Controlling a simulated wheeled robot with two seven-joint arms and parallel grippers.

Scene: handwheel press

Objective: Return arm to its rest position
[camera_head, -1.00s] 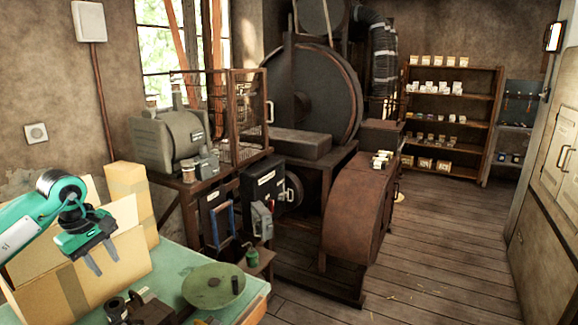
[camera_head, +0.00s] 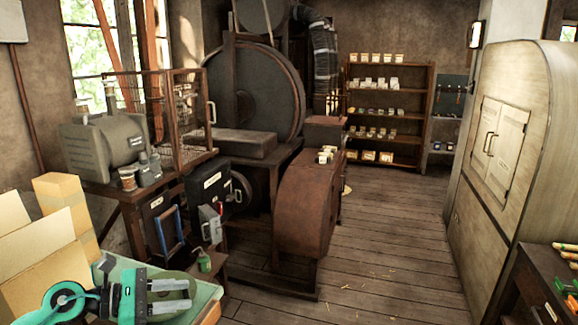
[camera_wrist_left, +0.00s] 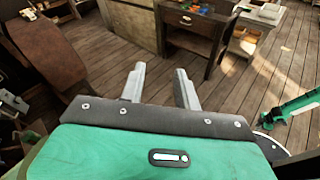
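My left gripper (camera_head: 180,296) is at the lower left of the head view, with its fingers pointing right. Its two fingers stand apart with nothing between them, as the left wrist view (camera_wrist_left: 160,76) shows. A round olive-green disc (camera_head: 182,277) on the green-topped table (camera_head: 207,292) lies partly hidden behind the fingers; I cannot tell whether they touch it. A teal arm link (camera_wrist_left: 296,107) shows at the right of the wrist view. My right gripper does not show clearly in either view.
Cardboard boxes (camera_head: 45,255) stand left of the gripper. A dark machine with a rusty cover (camera_head: 305,210) stands beyond the table. A dark bench (camera_head: 535,275) with tools is at the lower right.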

